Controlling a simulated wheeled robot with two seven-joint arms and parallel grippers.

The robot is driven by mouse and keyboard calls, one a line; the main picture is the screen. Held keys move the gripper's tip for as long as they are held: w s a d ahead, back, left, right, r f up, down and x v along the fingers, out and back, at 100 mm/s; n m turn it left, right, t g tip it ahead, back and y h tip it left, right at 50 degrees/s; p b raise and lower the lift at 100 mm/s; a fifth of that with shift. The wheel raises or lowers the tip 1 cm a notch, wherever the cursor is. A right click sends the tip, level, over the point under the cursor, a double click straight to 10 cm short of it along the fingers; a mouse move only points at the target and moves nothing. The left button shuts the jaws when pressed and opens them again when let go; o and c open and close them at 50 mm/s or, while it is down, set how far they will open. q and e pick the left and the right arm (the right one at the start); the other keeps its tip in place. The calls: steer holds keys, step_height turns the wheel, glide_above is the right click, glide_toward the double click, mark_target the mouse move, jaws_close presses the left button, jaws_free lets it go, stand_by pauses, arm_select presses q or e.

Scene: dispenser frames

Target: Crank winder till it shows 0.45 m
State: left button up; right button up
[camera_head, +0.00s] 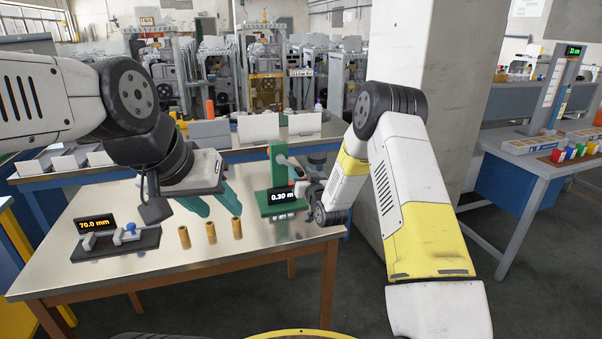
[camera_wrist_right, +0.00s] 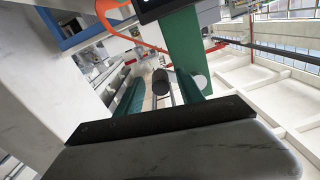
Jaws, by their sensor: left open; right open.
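The winder (camera_head: 281,178) is a green upright device on a green base at the right of the metal table. Its display (camera_head: 283,197) reads 0.30 m. In the right wrist view, its green body (camera_wrist_right: 192,50) stands beyond my right gripper (camera_wrist_right: 160,95). The green fingers are open, with a dark round knob (camera_wrist_right: 160,78) showing between them; I cannot tell whether they touch it. In the head view my right wrist is beside the winder and the fingertips are hidden. My left gripper (camera_head: 212,202) is open and empty above the table's middle.
A gauge (camera_head: 117,240) reading 70.0 mm sits at the table's front left. Several brass cylinders (camera_head: 184,237) stand below my left gripper. A concrete pillar (camera_head: 418,60) rises behind my right arm. The table's front right is clear.

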steer(key=shift+c, duration=0.5)
jaws_close()
stand_by(0.8)
